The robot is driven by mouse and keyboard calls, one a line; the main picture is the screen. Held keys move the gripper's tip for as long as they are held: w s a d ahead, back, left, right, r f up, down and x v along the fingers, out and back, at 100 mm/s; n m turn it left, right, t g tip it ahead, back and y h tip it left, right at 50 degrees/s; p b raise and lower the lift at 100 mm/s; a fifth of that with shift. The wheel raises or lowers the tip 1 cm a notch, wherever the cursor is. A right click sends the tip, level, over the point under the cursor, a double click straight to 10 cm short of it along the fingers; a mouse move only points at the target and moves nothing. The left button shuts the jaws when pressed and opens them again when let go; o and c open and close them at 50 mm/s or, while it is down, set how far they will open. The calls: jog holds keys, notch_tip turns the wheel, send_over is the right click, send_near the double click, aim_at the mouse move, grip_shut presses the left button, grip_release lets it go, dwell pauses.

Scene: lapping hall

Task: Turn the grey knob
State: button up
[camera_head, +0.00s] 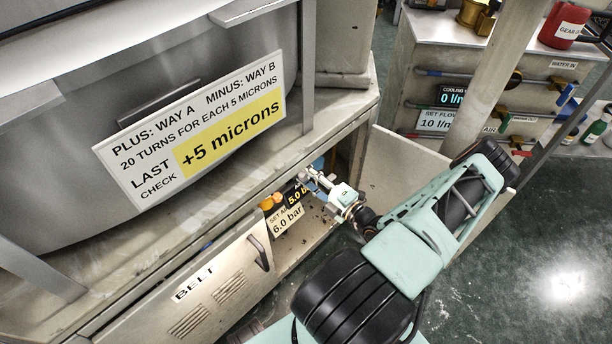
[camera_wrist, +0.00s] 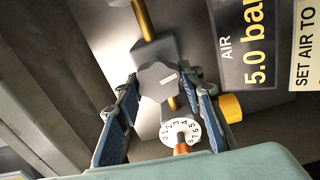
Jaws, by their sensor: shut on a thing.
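The grey knob (camera_wrist: 157,82) is lobed, with a small white mark, and sits on a block with brass pipe above and below it. In the wrist view my gripper (camera_wrist: 165,90) has its blue-padded fingers on either side of the knob, shut on it. In the head view my gripper (camera_head: 318,180) reaches into the open cabinet and hides the knob. A white numbered dial (camera_wrist: 180,132) lies just below the knob. A black display (camera_wrist: 247,42) reads AIR 5.0 bar, and the sign beside it (camera_wrist: 306,45) reads SET AIR TO. In the head view this sign (camera_head: 286,220) shows 6.0 bar.
A yellow-orange knob (camera_wrist: 231,107) is close to the right finger. The BELT door (camera_head: 215,285) is at the left of the opening, and an open panel (camera_head: 385,150) stands to the right. The machine's ledge (camera_head: 180,220) runs above the cabinet.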

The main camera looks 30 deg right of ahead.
jog(key=m, duration=0.7)
jog(key=shift+r, duration=0.1)
jog(key=m, duration=0.4)
jog(key=shift+d+b, duration=0.1)
jog(key=shift+b, duration=0.2)
jog(key=shift+r+m, duration=0.1)
jog(key=shift+m, duration=1.6)
jog(key=o, duration=1.2)
jog(key=v, duration=1.2)
